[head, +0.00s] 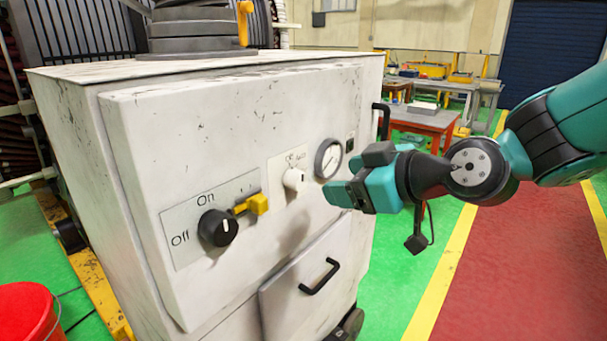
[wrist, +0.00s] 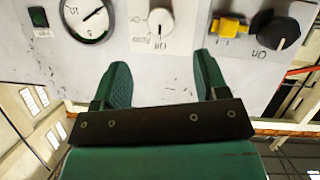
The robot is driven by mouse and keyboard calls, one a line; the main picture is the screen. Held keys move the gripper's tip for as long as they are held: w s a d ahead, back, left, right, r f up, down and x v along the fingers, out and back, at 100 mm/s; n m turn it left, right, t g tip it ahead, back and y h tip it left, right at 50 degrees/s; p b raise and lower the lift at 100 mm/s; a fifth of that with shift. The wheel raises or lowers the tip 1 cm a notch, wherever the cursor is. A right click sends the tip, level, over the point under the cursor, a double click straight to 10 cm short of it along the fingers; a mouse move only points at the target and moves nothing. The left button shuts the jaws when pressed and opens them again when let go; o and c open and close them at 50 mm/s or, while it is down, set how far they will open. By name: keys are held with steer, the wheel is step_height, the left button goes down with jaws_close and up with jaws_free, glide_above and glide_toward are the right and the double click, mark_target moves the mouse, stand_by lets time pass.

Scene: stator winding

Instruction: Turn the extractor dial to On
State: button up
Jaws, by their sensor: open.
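The cabinet's front panel (head: 235,130) carries two dials. A black dial (head: 218,228) at the left has an "On" label above it and "Off" to its left; its white mark looks roughly upright. A smaller white dial (head: 295,178) sits to its upper right on its own label plate. In the wrist view, which is upside down, the white dial (wrist: 159,20) has Off, Auto and On labels, and the black dial (wrist: 277,33) is at upper right. No "extractor" label is readable. My gripper (head: 345,190) is open and empty, apart from the panel, right of the white dial; its fingers (wrist: 163,78) point towards it.
A yellow lever (head: 252,204) sticks out between the dials. A round gauge (head: 328,158) lies right of the white dial. A drawer with a black handle (head: 320,277) is below. A red bucket (head: 28,312) stands at lower left. The floor at right is clear.

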mark_target(302, 182)
steer(key=p+x, duration=0.3)
steer(key=x, duration=0.7)
steer(key=shift+w+a, duration=0.15)
steer(key=c, duration=0.9)
